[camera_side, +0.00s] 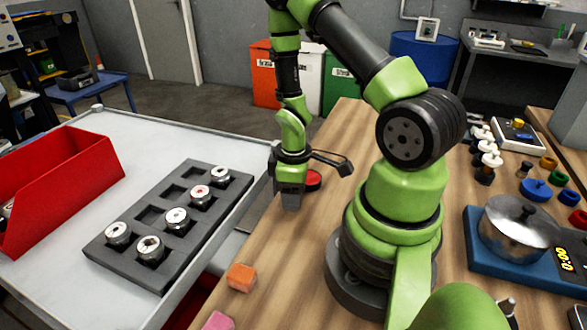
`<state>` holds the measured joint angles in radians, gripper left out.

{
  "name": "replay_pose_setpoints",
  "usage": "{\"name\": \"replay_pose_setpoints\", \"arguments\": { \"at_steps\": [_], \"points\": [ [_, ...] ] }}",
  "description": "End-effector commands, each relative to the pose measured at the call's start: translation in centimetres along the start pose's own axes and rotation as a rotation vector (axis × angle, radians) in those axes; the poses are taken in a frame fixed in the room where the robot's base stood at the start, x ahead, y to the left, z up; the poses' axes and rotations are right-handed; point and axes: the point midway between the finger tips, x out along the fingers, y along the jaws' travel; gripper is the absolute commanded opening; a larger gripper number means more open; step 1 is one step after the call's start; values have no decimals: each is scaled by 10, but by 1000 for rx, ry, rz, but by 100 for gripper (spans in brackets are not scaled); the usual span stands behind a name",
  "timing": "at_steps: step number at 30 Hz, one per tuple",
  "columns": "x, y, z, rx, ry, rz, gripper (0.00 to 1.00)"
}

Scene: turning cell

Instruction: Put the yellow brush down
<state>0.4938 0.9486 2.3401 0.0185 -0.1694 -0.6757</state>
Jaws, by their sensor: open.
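I cannot make out a yellow brush in the side view. My gripper (290,203) points down over the wooden table (300,250), near its left edge. It is open, and no object shows between its fingers, though they are small and partly merged in this view. A red round object (314,180) sits just behind and to the right of my gripper; its lower part is close to the gripper body.
An orange block (241,277) and a pink block (218,321) lie at the table's front left. A grey tray (120,258) with several metal parts and a red bin (75,180) stand on the left cart. A pot (515,235) stands at right.

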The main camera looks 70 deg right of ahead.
Motion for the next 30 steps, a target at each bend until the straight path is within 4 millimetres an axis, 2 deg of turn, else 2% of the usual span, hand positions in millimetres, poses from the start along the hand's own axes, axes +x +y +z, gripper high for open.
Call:
{"name": "replay_pose_setpoints", "arguments": {
  "at_steps": [15, 26, 30],
  "points": [
    [-86, 0, -1, -1, 7, 7, 54],
    [-120, -1, -2, 10, 14, 13, 54],
    [-152, -13, -14, 88, 90, 51, 54]
  ]
}}
